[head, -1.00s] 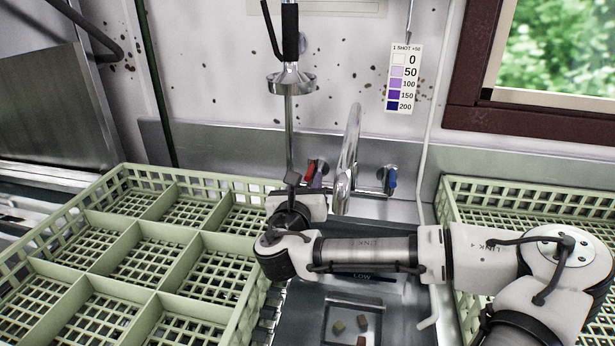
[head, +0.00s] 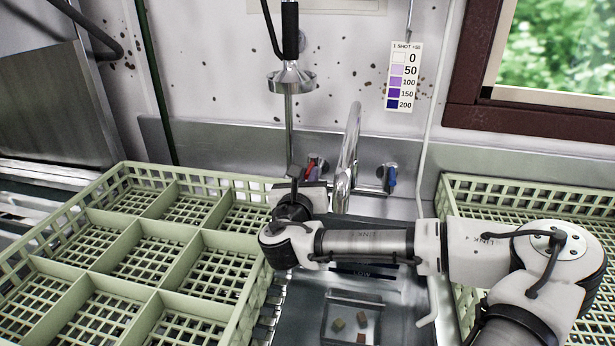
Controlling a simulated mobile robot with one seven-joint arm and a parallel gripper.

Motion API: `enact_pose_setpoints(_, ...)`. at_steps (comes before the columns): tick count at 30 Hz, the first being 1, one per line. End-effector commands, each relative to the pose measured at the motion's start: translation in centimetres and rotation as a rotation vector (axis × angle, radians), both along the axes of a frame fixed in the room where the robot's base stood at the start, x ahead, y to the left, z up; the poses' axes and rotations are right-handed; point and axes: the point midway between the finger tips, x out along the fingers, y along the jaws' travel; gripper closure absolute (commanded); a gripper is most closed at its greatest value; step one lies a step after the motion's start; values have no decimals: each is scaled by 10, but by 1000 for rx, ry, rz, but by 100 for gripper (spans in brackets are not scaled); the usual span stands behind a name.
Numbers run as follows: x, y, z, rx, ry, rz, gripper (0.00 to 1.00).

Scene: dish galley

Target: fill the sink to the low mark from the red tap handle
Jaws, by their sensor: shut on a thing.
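The red tap handle (head: 311,172) is on the back wall, left of the chrome tap spout (head: 347,165). My gripper (head: 313,182) is at the red handle and shut on it; its fingertips are mostly hidden by its own body. The blue tap handle (head: 391,179) is to the right of the spout, with nothing touching it. The sink (head: 305,310) lies below, partly covered by my arm. The low mark (head: 362,273) shows on its back wall just below my arm. Whether water runs or stands in the sink I cannot tell.
A green compartment rack (head: 137,240) stands left of the sink and another rack (head: 500,200) right of it. A spray head (head: 291,80) hangs above. Small food bits (head: 350,322) lie in the sink. A colour chart (head: 403,78) hangs on the wall.

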Motion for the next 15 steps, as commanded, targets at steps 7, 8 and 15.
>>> enact_pose_setpoints(7, 2, 6, -2, 1, -4, -69, 100)
enact_pose_setpoints(8, 2, 7, -2, 1, -3, -81, 100)
enact_pose_setpoints(15, 2, 7, 0, -1, 0, -112, 100)
